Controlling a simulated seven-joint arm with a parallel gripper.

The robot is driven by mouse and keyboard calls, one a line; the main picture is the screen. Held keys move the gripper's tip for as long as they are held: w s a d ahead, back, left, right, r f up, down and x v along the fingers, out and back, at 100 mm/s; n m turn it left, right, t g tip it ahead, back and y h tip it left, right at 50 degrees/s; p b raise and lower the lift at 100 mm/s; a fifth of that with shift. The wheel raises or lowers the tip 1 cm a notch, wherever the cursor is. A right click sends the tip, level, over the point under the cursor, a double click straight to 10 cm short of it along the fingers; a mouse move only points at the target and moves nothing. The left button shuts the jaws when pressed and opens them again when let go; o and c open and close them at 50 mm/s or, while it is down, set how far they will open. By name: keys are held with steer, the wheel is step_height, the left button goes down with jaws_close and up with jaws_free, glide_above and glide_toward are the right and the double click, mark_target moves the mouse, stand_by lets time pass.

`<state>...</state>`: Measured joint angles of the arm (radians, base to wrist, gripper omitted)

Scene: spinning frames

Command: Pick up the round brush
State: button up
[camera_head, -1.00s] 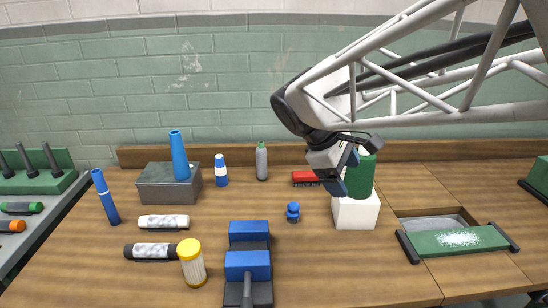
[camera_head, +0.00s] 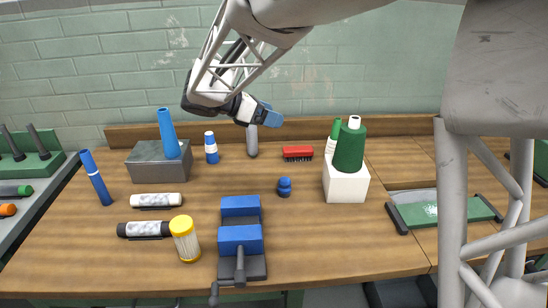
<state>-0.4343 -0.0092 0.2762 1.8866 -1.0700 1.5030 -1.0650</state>
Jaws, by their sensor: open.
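A small blue knob-shaped thing (camera_head: 285,187) stands upright on the wooden bench (camera_head: 320,240), near the middle. It looks like the round brush, but its underside is too small to make out. My gripper (camera_head: 269,115) is open, with blue finger pads, high over the back of the bench. It appears above and a little left of the blue knob, well apart from it. Nothing shows between the fingers. A red block brush with dark bristles (camera_head: 298,153) lies behind the knob.
A white block (camera_head: 345,185) with a green cone spool (camera_head: 350,150) stands to the right. A blue vise-like tool (camera_head: 240,240) is in front. A grey bottle (camera_head: 252,140) stands under my gripper. The bench around the knob is clear.

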steer(key=w+a+n, duration=0.1)
steer(key=w+a, duration=0.1)
glide_toward(284, 183)
steer(key=shift+h, duration=0.3)
steer(key=w+d+f, duration=0.2)
steer(key=f, duration=0.1)
steer(key=shift+w, duration=0.15)
steer(key=shift+d, duration=0.1)
steer(key=shift+x, duration=1.2)
steer(key=shift+d, duration=0.1)
steer(key=shift+x, duration=2.5)
